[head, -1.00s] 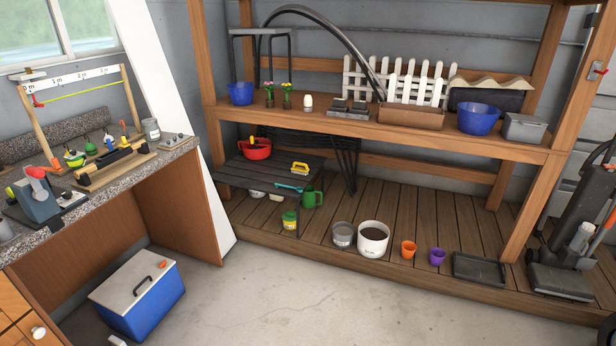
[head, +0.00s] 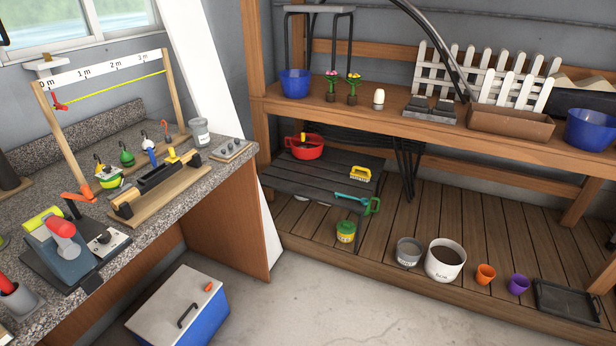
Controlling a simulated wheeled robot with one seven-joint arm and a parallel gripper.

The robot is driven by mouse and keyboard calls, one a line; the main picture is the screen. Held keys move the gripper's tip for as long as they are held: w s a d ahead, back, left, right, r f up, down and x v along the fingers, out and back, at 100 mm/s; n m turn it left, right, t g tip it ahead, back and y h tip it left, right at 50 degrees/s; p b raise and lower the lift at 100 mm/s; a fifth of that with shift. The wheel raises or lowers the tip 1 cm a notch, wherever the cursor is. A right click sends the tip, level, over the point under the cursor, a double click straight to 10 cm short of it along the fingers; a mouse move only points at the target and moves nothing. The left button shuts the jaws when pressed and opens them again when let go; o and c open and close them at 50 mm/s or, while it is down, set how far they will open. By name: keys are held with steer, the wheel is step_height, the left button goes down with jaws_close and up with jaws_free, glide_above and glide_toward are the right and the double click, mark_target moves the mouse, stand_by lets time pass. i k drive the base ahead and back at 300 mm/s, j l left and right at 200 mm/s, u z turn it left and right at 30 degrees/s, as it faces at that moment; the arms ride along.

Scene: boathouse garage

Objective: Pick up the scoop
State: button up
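A small teal tool (head: 352,197), which looks like the scoop, lies near the front right edge of a low dark slatted table (head: 305,178) under the wooden bench. It is small in the view, so its exact shape is hard to tell. A green can or jug (head: 373,206) stands just right of it and partly overlaps it in the picture. A yellow brush-like item (head: 360,173) lies behind it, and a red bowl (head: 305,150) sits at the back of the table. My gripper is not in view.
The granite counter (head: 225,175) with several tools is at the left. A blue cooler (head: 180,308) stands on the floor before it. A yellow-green tin (head: 345,232), a grey bucket (head: 409,252) and a white pot (head: 445,260) stand on the low deck. The concrete floor (head: 320,300) in front is clear.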

mark_target(364, 201)
steer(key=i+u, duration=0.1)
steer(key=i, duration=1.95)
steer(key=i+u, duration=0.2)
steer(key=i, duration=0.3)
steer(key=i+l+u, duration=0.25)
steer(key=i, duration=0.25)
steer(key=i+l+u, duration=0.2)
steer(key=i, duration=0.3)
